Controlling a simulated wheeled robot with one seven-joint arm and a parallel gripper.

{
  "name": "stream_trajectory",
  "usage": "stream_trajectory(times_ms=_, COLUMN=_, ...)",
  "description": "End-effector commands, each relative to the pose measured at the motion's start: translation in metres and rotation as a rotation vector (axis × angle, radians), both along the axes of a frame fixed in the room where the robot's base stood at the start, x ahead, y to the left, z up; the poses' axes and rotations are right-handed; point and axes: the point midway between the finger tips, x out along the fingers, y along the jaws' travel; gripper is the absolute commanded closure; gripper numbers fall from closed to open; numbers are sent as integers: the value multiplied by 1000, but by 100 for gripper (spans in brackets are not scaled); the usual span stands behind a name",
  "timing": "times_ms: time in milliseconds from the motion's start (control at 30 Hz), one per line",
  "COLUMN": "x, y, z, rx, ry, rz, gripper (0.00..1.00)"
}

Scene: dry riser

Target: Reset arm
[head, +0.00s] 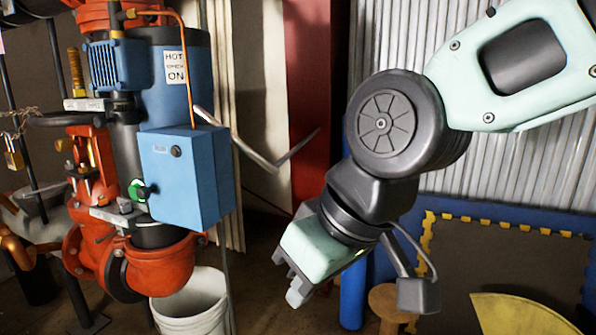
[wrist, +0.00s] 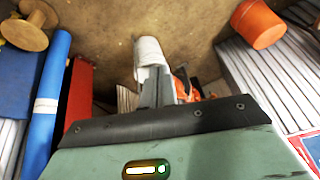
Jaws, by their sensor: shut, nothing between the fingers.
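My gripper (head: 293,285) hangs at the end of my arm in the head view, right of the blue box and tilted down to the left. Its fingers are together and hold nothing. In the wrist view the fingers (wrist: 158,92) point up the picture, in front of a white bucket. The bucket is below and beyond them, and they partly cover it.
At left stands a riser with orange-red pipes (head: 155,268), a blue control box (head: 185,175) and a blue motor (head: 118,65). The white bucket (head: 190,305) is beneath. A wooden spool (wrist: 25,25) and orange bucket (wrist: 257,24) are on the floor.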

Motion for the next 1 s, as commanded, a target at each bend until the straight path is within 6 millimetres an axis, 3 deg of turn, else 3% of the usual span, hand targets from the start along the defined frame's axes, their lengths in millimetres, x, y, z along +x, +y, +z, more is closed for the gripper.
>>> stream_trajectory(times_ms=33, x=-12, y=-22, z=-22, rx=-52, ry=41, rz=-18, gripper=100)
stream_trajectory(times_ms=100, x=-28, y=-47, z=-45, rx=-114, ry=91, rz=-41, gripper=100)
stream_trajectory(times_ms=400, x=-91, y=-138, z=-110, rx=-318, ry=257, rz=-116, gripper=100)
stream_trajectory(times_ms=767, x=-89, y=-135, z=-22, rx=-313, ry=252, rz=-115, gripper=100)
stream_trajectory(times_ms=1000, x=-88, y=-135, z=54, rx=-312, ry=253, rz=-116, gripper=100)
